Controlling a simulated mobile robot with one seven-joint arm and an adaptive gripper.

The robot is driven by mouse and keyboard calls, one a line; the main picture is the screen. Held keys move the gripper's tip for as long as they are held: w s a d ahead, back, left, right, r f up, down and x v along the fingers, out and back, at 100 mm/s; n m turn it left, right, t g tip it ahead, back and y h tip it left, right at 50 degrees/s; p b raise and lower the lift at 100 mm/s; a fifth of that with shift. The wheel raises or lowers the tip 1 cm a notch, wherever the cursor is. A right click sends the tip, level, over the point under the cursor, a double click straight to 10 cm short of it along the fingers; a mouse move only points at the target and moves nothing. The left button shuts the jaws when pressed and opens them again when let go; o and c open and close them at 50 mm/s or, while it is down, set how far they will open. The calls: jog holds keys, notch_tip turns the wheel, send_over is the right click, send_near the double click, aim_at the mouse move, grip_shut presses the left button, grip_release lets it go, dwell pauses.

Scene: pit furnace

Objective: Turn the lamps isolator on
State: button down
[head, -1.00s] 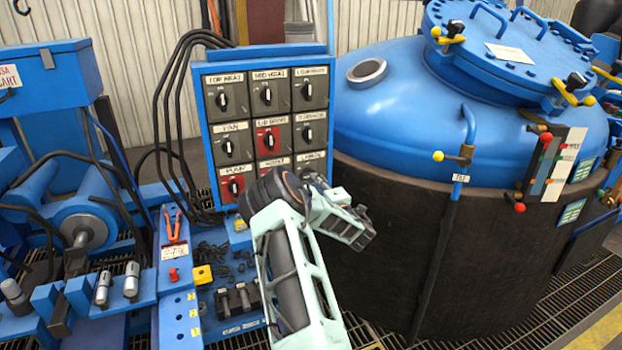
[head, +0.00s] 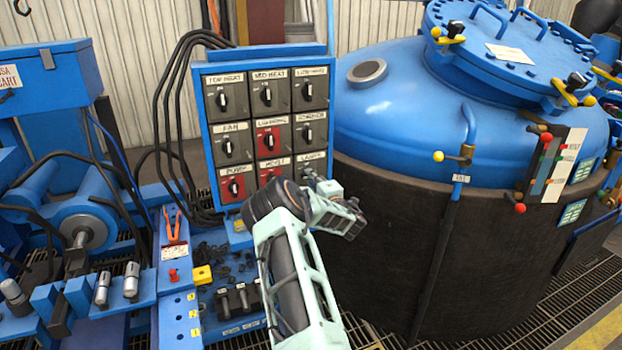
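The lamps isolator (head: 313,167) is the bottom-right switch on the blue-framed panel (head: 208,133) in the head view. It is a dark grey unit with a white label above its rotary knob. My arm overlaps its lower part, and the exact knob angle is hard to read. My gripper (head: 350,213) seems to be at the far end of my pale green arm, just right of and below this switch. Its fingers cannot be made out, and I cannot tell whether it touches anything.
A large blue-lidded furnace vessel (head: 400,115) stands close on the right. A tool bench with a yellow block (head: 202,275) lies below the panel.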

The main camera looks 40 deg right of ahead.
jog(key=shift+m, duration=0.4)
jog(key=m+b, duration=0.5)
jog(key=m, duration=1.2)
jog(key=shift+b, duration=0.4)
jog(key=shift+f, duration=0.1)
jog(key=shift+m, duration=0.3)
jog(key=c, duration=2.2)
grip_release()
jog(key=shift+c, duration=0.2)
jog(key=shift+s, duration=0.1)
